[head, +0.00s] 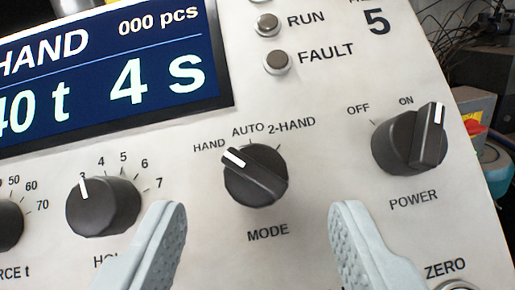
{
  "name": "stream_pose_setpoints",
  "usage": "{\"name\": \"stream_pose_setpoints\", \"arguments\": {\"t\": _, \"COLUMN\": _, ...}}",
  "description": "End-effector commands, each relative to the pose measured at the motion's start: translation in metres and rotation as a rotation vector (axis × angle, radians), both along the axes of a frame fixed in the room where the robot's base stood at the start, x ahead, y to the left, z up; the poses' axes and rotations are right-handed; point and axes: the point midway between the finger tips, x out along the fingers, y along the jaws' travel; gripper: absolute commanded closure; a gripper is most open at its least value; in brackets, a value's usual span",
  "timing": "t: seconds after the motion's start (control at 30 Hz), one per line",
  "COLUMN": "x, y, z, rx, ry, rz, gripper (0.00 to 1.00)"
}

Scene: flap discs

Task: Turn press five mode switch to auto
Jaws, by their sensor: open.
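The mode switch (255,176) is a round black knob with a white pointer line, above the label MODE. Its pointer is at HAND, left of AUTO, with 2-HAND at the right. The panel (315,120) carries the number 5 at its top right. My gripper (257,225) is open and empty. Its two grey fingers stand left and right below the mode switch in the picture, apart from each other, with the knob between and above the tips. I cannot tell how far the tips are from the panel.
The power switch (409,140) is right of the mode switch, its pointer near ON. A numbered knob (103,206) is at left, close to the left finger. A display (110,70) reads HAND. RUN (267,25) and FAULT (277,62) lamps look unlit. Cables (470,35) hang behind the panel.

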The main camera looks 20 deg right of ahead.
Motion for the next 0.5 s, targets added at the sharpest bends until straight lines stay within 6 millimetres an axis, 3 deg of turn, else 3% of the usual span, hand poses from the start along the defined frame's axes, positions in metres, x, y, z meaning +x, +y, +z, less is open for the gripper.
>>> {"name": "stream_pose_setpoints", "arguments": {"t": 0.2, "x": 0.023, "y": -0.009, "z": 0.0, "rx": -0.001, "ry": 0.0, "rz": 0.0, "gripper": 0.49}}
{"name": "stream_pose_setpoints", "arguments": {"t": 0.5, "x": 0.031, "y": -0.012, "z": 0.0, "rx": 0.0, "ry": 0.0, "rz": 0.0, "gripper": 0.49}}
